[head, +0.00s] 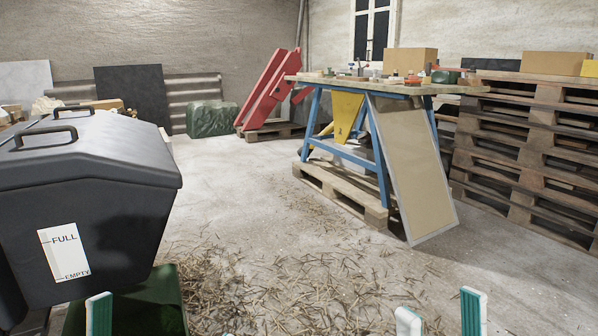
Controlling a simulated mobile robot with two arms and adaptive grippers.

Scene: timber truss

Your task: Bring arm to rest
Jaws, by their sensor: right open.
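My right gripper (440,318) shows at the bottom edge right of centre. Its two teal-and-white fingertips stand apart with only floor visible between them, so it is open and empty. At the bottom left, one teal-and-white fingertip of my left gripper (98,315) shows in front of a dark green surface.
A dark lidded bin (85,195) marked FULL and EMPTY stands close at left. Straw (290,275) litters the floor ahead. A blue-legged workbench (375,150) with a leaning panel (413,165) stands right of centre, beside stacked pallets (515,160).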

